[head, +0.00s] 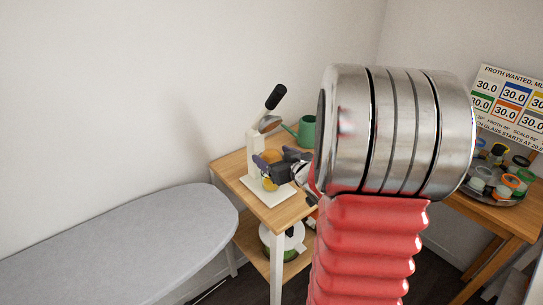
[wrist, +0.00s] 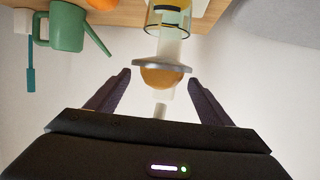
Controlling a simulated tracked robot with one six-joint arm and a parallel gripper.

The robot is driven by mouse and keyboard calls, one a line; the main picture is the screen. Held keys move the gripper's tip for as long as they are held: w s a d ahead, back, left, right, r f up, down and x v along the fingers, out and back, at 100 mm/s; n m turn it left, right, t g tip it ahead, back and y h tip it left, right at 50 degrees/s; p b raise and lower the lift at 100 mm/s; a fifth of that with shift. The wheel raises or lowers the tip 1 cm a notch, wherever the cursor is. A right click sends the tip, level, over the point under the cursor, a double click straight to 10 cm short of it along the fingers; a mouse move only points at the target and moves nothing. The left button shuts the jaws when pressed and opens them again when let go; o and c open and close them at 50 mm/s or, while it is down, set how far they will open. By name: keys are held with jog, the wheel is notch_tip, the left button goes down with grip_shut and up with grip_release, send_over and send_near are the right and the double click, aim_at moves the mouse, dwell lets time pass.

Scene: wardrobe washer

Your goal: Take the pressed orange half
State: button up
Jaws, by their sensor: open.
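The orange half (wrist: 163,78) shows in the wrist view as a rounded orange-brown piece against a grey disc of the press. My gripper (wrist: 158,80) is open, with one dark finger on each side of the orange half and a visible gap to each. In the head view, the white press (head: 254,150) with its raised black handle stands on the wooden table, and my gripper (head: 266,168) reaches in from the right in front of it. An orange-yellow patch (head: 269,184) shows under the gripper, partly hidden; I cannot tell if it is fruit or juice.
A green watering can (head: 307,131) stands behind the press, close to my wrist. A glass (wrist: 168,16) is by the press. An ironing board (head: 120,245) lies left. A second table with jars (head: 500,180) is right. My arm hides the middle.

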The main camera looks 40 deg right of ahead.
jog(key=shift+c, duration=0.2)
jog(key=c, duration=1.1)
